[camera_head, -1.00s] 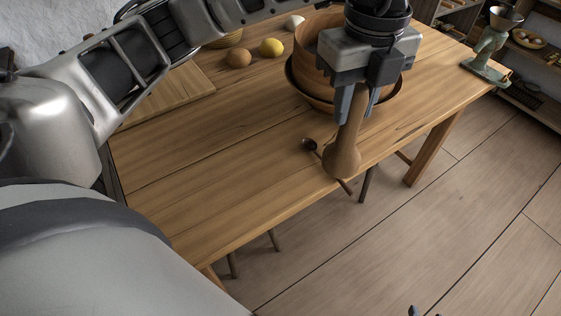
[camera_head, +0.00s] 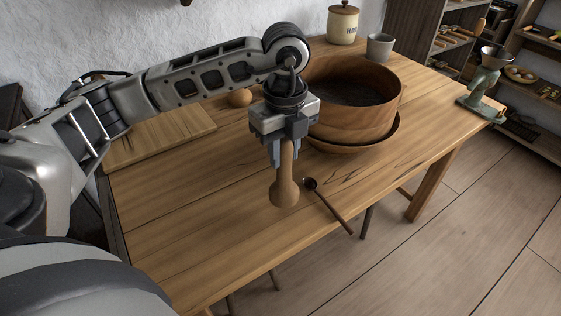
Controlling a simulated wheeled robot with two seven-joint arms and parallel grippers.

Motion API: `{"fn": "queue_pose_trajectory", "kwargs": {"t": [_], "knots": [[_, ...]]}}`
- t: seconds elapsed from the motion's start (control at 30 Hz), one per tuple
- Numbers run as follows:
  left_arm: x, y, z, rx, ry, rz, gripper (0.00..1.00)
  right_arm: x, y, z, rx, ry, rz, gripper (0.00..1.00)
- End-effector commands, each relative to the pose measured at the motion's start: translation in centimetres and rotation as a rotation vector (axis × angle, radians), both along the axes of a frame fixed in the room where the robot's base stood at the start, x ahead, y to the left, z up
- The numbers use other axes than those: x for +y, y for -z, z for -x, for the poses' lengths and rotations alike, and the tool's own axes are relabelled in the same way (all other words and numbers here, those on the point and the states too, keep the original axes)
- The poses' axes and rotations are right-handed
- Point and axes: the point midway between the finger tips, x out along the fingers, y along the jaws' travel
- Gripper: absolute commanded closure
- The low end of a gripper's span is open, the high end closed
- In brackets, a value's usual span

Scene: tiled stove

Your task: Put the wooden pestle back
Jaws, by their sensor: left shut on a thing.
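The wooden pestle (camera_head: 284,188) hangs upright with its thick rounded end down. My left gripper (camera_head: 284,158) is shut on its thin upper part. It holds the pestle in front of the large wooden bowl (camera_head: 352,112), to the left of it in the view. The bowl looks dark inside and stands on a wider shallow wooden dish (camera_head: 392,140). I cannot tell how high the pestle is above the table. My right gripper is not in view.
The wooden table (camera_head: 190,215) has free room at its front left. A dark spoon (camera_head: 332,210) lies right of the pestle near the front edge. A cutting board (camera_head: 165,135), an egg (camera_head: 240,97), a lidded jar (camera_head: 342,24), a grey cup (camera_head: 380,46) and a green grinder (camera_head: 484,90) stand around.

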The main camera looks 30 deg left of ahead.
Motion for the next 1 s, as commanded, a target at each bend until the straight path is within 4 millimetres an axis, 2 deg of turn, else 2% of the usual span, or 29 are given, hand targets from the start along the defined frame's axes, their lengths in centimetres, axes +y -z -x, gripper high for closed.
{"fn": "queue_pose_trajectory", "kwargs": {"t": [0.13,0.33,0.73,0.77,0.8,0.83,1.0], "knots": [[1.1,1.4,0.0,0.003,-0.002,-0.002,0.96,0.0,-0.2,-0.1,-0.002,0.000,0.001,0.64],[0.9,3.8,-0.1,0.002,0.001,-0.001,0.96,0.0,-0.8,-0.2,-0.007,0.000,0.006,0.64],[0.8,4.5,-0.1,0.000,0.001,0.000,0.96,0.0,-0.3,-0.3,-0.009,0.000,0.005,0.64],[0.8,4.5,-0.1,0.000,0.001,0.000,0.68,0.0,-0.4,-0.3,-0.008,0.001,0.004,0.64],[0.8,4.4,-0.1,0.001,0.001,0.000,0.57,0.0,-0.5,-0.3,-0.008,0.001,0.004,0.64],[0.8,4.4,-0.1,0.001,0.001,0.000,0.52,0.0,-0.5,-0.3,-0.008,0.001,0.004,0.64],[0.8,4.4,-0.1,0.001,0.001,0.000,0.52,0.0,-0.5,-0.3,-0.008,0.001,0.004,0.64]]}}
